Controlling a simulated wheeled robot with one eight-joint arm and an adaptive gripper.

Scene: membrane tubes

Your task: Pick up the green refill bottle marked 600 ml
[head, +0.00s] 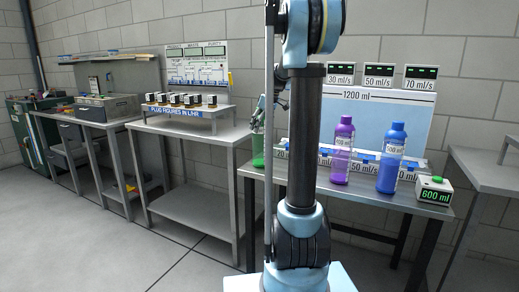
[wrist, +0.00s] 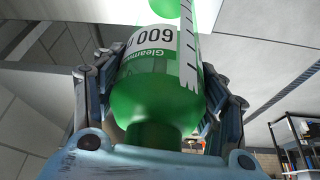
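The green refill bottle (wrist: 150,85) fills the middle of the wrist view, its neck towards my palm. Its white label shows 600 and part of a name. My gripper (wrist: 172,60) has a finger on each side of the bottle's body, and both appear to rest against it, shut on it. In the head view, the green bottle (head: 258,150) stands at the left end of the front bench, partly hidden by my arm. My gripper (head: 258,115) is just above it there, small and mostly hidden.
A purple bottle (head: 343,150) and a blue bottle (head: 391,158) stand to the right on the bench (head: 395,200). A small box reading 600 ml (head: 434,191) sits at its right end. A board marked 1200 ml (head: 400,112) rises behind. Another bench (head: 180,130) stands left.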

